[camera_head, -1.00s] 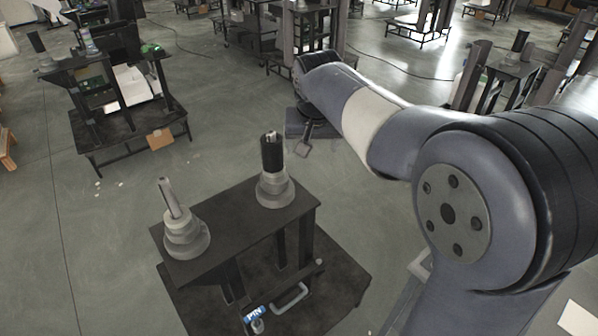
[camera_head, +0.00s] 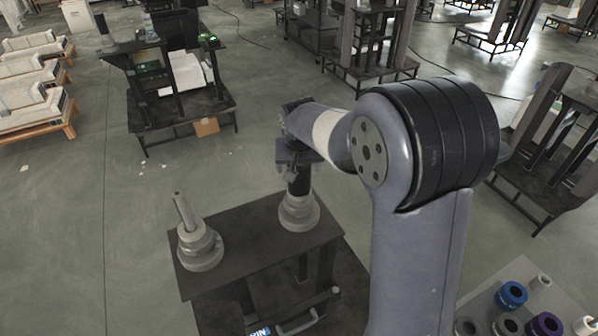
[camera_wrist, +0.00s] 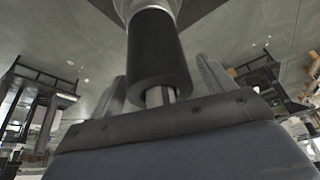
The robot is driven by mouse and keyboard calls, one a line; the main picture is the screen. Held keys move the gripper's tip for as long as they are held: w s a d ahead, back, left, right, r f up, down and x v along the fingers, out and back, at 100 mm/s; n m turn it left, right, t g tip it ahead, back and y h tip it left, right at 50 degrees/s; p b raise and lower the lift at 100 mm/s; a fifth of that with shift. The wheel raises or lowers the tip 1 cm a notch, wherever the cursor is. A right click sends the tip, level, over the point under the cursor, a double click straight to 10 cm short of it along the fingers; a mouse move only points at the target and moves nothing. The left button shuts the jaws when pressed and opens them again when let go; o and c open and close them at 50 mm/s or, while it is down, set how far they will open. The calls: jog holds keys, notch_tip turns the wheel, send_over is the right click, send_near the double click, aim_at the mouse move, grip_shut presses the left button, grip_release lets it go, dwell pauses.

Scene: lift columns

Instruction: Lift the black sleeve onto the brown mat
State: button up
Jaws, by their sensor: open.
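The black sleeve (camera_head: 299,186) stands upright over a pin on the right stepped grey base (camera_head: 299,212) of the black stand, partly hidden by my gripper. In the wrist view the sleeve (camera_wrist: 158,50) fills the middle, with the metal pin end showing in its bore. My gripper (camera_head: 292,168) is at the sleeve's upper end in the head view. In the wrist view its two grey fingers are apart, one on each side of the sleeve; contact is not clear. I cannot make out a brown mat.
A left stepped base (camera_head: 200,247) with a bare tilted-looking pin stands on the same black stand (camera_head: 245,240). A surface with blue, purple and pale rings (camera_head: 512,294) is at lower right. Another bench (camera_head: 180,118) stands behind at left, with open floor between.

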jog(key=shift+w+f, duration=0.15)
jog(key=shift+f, duration=0.2)
jog(key=shift+r, duration=0.1)
jog(key=c, duration=1.1)
jog(key=shift+c, duration=0.2)
notch_tip(320, 180, up, 18)
jog(key=b, duration=0.1)
jog(key=shift+r, duration=0.15)
